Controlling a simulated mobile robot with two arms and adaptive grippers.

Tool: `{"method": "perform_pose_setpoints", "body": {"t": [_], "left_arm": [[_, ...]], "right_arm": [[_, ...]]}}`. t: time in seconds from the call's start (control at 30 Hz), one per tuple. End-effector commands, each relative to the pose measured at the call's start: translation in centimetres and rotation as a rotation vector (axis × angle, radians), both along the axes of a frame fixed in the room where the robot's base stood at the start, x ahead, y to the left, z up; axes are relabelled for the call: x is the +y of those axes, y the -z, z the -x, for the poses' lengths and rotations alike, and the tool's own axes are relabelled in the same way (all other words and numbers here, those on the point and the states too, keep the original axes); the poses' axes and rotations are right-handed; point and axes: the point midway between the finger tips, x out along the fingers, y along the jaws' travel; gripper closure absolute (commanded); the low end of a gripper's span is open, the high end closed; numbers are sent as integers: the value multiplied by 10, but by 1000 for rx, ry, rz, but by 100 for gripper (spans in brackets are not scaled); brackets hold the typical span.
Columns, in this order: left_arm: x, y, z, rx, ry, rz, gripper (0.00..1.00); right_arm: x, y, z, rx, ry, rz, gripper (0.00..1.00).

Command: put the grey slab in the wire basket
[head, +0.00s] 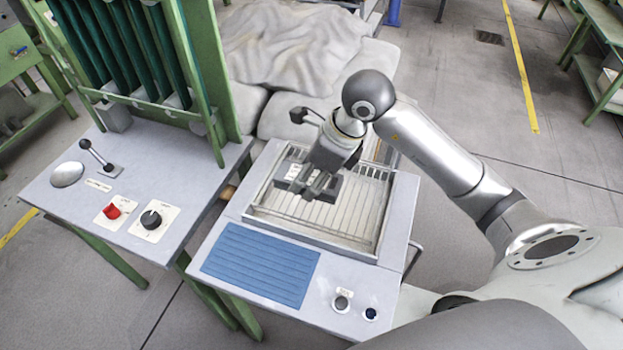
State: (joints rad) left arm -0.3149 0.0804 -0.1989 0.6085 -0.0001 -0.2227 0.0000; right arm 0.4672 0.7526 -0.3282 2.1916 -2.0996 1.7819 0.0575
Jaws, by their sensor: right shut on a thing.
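The wire basket (312,240) is a shallow metal tray with a slatted floor, set in the top of the light grey table in the middle of the head view. My right gripper (312,184) points down over the back left part of the basket. It is shut on the grey slab (334,188), a dark piece that shows on both sides of the fingers. The slab is partly hidden by the gripper, and I cannot tell whether it touches the basket floor. My left gripper is not in view.
A blue ribbed mat (262,264) and two knobs (342,303) are at the table's front. A left table (130,190) carries a red button (112,211), a black dial (151,219) and a lever (97,155) below a green frame. Pale sacks (300,60) lie behind the basket.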

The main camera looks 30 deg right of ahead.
Motion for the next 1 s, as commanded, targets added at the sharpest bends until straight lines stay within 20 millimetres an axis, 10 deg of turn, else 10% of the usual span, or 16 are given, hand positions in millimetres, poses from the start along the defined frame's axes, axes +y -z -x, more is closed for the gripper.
{"method": "perform_pose_setpoints", "body": {"t": [0.33,1.0], "left_arm": [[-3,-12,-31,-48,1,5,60],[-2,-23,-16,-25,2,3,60]], "right_arm": [[-24,51,-40,-1,1,-2,81],[-29,92,-48,-3,-1,-1,81]]}}
